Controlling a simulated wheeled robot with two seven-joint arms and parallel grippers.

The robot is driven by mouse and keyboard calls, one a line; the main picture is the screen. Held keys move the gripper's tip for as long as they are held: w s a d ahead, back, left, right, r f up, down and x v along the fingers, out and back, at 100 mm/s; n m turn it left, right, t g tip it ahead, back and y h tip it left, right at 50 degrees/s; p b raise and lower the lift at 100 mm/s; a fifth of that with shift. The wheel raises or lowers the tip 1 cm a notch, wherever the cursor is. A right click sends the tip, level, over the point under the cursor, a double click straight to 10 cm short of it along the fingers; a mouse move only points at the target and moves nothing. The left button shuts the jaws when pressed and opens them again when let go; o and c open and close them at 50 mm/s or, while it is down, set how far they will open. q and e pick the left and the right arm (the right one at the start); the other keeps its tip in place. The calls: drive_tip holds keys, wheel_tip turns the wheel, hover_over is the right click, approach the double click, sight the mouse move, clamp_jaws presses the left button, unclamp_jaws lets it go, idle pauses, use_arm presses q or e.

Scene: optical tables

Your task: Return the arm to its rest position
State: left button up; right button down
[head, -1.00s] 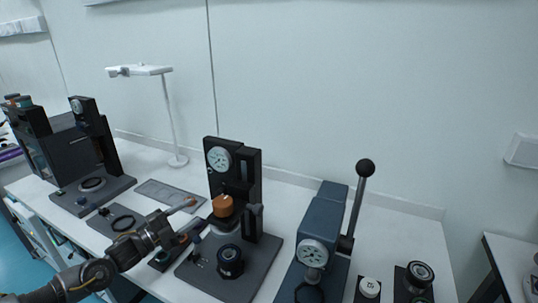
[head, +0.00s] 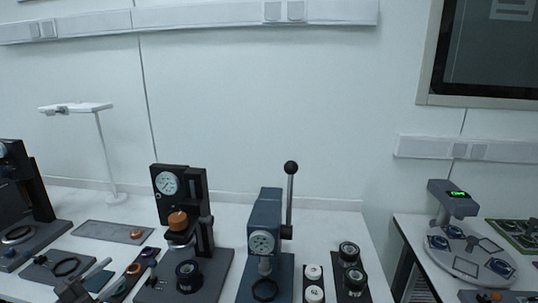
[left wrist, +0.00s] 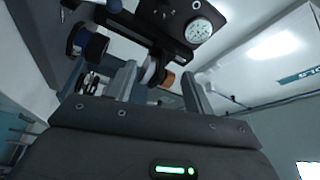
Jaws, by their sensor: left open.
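My left gripper (head: 106,278) is low at the left in the head view, partly cut off by the bottom edge. Its two fingers are apart. In the left wrist view the fingers of the left gripper (left wrist: 160,84) stand apart, with no object held between them. Beyond them is a black dial-gauge stand (left wrist: 165,30), tilted in that view. In the head view this stand (head: 204,215) is right of the gripper and carries an orange-brown knob (head: 178,221). My right gripper is not in view.
A blue lever press (head: 264,218) stands right of the gauge stand. Black-and-white round parts (head: 349,254) sit beside it. A grey tray (head: 112,232) lies behind the gripper. A white lamp (head: 100,140) stands at the back. Another table (head: 425,240) is at the right.

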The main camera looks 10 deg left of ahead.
use_arm(q)
drive_tip(key=s+d+f+n+g+y, duration=0.35)
drive_tip(key=s+d+f+n, duration=0.2)
drive_tip(key=f, duration=0.35)
drive_tip(key=s+d+f+n+g+y, duration=0.3)
drive_tip(key=s+d+f+n+y, duration=0.15)
drive_tip(key=d+f+n, duration=0.35)
drive_tip(key=s+d+f+n+g+h, duration=0.1)
drive_tip(key=s+d+f+n+g, duration=0.1)
drive_tip(key=s+d+g, duration=0.35)
drive_tip(key=s+d+f+n+g+h, duration=0.1)
drive_tip(key=s+d+g, duration=0.2)
drive_tip(key=s+d, duration=0.55)
wheel_tip(320, 180, down, 24)
drive_tip(key=s+a, duration=0.2)
drive_tip(key=a, duration=0.1)
drive_tip(key=s+a+f+g, duration=0.2)
drive_tip(key=s+f, duration=1.5)
drive_tip(key=shift+s+a+f+y, duration=0.25)
drive_tip(key=shift+s+a+y, duration=0.05)
drive_tip(key=shift+s, duration=0.05)
